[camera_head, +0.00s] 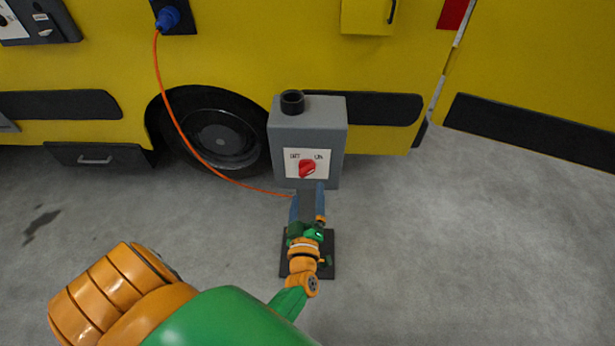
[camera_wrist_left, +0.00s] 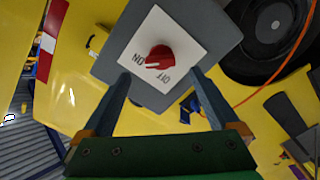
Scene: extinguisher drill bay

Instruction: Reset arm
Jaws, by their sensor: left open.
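A red rotary knob (camera_head: 307,168) sits on a white plate (camera_head: 293,171) marked OFF at left and ON at right, on the front of a grey box (camera_head: 333,112). I cannot tell for sure which mark the knob points to. My left gripper (camera_head: 308,197) is open in front of the box, its fingers just below the knob. In the left wrist view the knob (camera_wrist_left: 161,56) lies beyond and between the open fingertips (camera_wrist_left: 160,76), with nothing between the fingers. My right gripper is not in view.
A yellow vehicle (camera_head: 250,55) with a black wheel (camera_head: 215,135) stands behind the box. An orange cable (camera_head: 180,125) runs from a blue plug (camera_head: 168,17) down toward the box. A dark base plate (camera_head: 328,262) lies under my gripper. Grey floor (camera_head: 480,250) is clear at right.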

